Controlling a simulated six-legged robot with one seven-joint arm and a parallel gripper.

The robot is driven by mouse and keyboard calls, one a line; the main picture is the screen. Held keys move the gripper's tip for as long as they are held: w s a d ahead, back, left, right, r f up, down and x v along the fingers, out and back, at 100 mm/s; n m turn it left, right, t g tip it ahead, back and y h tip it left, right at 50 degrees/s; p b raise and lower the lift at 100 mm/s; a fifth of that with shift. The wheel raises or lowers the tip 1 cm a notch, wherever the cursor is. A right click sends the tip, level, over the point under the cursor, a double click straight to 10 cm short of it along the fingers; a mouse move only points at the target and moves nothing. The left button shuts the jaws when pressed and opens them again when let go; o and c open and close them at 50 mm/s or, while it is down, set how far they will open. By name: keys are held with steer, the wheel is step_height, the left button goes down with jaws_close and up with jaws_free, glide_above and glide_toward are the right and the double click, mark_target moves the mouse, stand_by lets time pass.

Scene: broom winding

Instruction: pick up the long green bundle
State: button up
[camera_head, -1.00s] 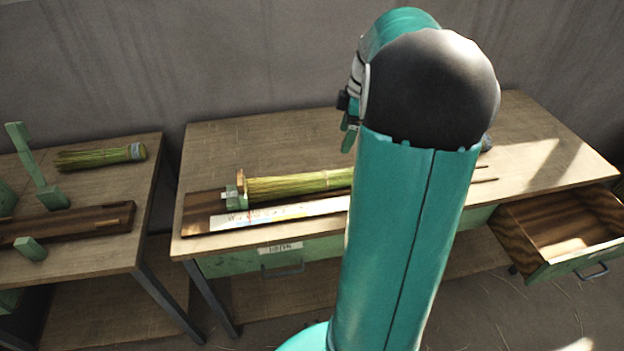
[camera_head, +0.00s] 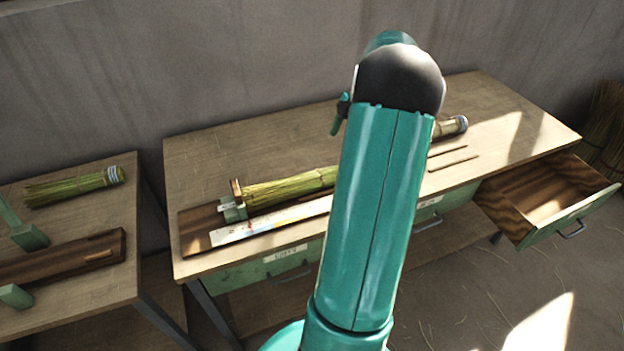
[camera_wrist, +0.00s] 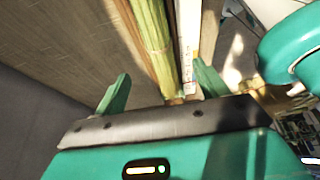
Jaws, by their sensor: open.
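The long green bundle (camera_head: 290,188) lies on the middle workbench, its left end at a small green block (camera_head: 232,210). My arm hides its middle; a banded end (camera_head: 455,125), seemingly of the same bundle, shows on the right. In the wrist view, the bundle (camera_wrist: 150,35) runs down between the two spread green fingers of my gripper (camera_wrist: 160,88). My gripper is open, with nothing clamped; its height above the bundle is unclear. In the head view, my arm mostly hides the gripper.
A pale printed strip (camera_head: 270,219) lies along the bundle's front side. Thin dark sticks (camera_head: 452,164) lie near the right. A drawer (camera_head: 545,200) stands open at the right. A left table (camera_head: 70,230) holds a shorter bundle (camera_head: 72,187). The bench's back is clear.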

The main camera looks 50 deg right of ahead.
glide_above(322, 172)
steer(key=s+d, duration=0.2)
step_height(322, 172, down, 7)
steer(key=shift+w+a+f, duration=0.1)
steer(key=shift+f, duration=0.25)
steer(key=shift+w+x, duration=0.1)
steer(key=shift+x, duration=1.3)
steer(key=shift+w+x, duration=0.15)
steer(key=shift+x, duration=1.25)
steer(key=shift+r, duration=0.1)
steer(key=c, duration=1.2)
step_height(322, 172, up, 18)
